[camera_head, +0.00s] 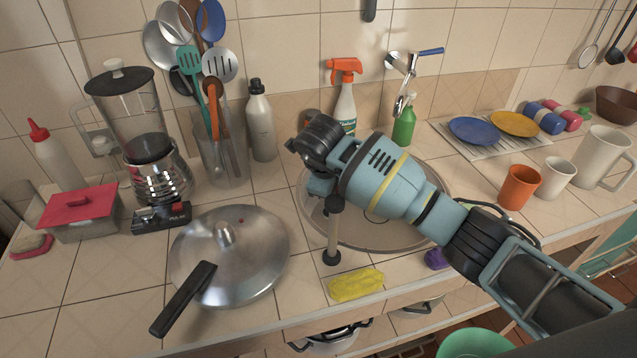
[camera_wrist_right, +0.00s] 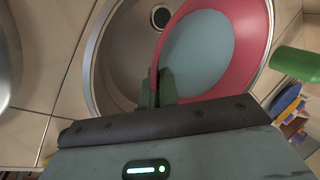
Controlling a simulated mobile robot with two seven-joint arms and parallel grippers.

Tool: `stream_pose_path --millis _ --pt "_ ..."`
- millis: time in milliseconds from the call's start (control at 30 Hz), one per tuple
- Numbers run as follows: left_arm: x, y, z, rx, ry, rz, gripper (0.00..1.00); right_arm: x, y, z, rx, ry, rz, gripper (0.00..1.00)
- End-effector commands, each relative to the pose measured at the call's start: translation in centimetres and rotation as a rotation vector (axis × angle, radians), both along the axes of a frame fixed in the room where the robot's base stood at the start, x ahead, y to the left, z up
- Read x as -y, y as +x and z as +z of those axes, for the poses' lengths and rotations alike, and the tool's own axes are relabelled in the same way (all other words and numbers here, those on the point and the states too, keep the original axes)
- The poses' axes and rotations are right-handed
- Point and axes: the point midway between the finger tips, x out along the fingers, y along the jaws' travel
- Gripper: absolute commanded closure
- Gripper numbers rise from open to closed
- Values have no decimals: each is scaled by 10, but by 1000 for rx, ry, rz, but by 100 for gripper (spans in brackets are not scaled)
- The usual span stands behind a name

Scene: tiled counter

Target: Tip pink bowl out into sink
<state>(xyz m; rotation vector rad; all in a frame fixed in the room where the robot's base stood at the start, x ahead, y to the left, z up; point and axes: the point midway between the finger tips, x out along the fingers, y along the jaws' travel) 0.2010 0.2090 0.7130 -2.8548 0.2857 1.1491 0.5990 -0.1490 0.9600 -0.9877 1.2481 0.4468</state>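The pink bowl (camera_wrist_right: 185,52) shows large in the right wrist view, with a reddish-pink wall and a flat blue-grey area inside. I cannot tell whether that area is contents or the bottom. My right gripper (camera_wrist_right: 158,88) has its fingers close together on the bowl's near-left rim. The bowl overlaps the round metal sink (camera_wrist_right: 112,55), whose drain shows beyond it. My left gripper is not in view.
A metal lid (camera_head: 240,262) lies left of the sink. A spray bottle (camera_head: 345,108) and a green bottle (camera_head: 404,128) stand behind. Plates (camera_head: 473,131) and an orange cup (camera_head: 519,187) are on the right.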

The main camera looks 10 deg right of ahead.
Motion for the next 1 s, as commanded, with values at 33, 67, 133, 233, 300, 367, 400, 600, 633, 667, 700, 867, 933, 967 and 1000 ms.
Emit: stream_pose_path --millis 33,67,133,233,300,367,400,600,633,667,700,867,933,967,1000 --pt "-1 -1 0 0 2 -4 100 0 1 1 2 0 -6 100" --pt "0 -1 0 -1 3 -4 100 0 1 1 3 -1 -8 100" --pt "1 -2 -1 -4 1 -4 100 0 1 1 3 -1 -13 100" --pt "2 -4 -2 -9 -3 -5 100 0 1 2 3 -1 -16 100" --pt "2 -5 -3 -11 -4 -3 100 0 1 2 3 -1 -16 100" --pt "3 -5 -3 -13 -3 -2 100 0 1 2 3 0 -15 100" --pt "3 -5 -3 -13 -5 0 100 0 1 2 5 3 -15 100" --pt "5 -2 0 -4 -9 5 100 4 -1 9 22 52 -14 100" --pt "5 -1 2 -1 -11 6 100 6 -1 10 28 64 -14 100" --pt "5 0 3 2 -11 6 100 7 -2 13 34 78 -15 100" --pt "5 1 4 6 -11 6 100 9 -2 15 43 97 -15 100" --pt "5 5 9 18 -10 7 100 17 -5 24 74 179 -16 100" --pt "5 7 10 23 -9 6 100 21 -7 24 76 192 -14 100" --pt "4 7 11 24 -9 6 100 23 -8 25 78 198 -14 100" --pt "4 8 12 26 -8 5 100 26 -9 25 81 207 -14 100"
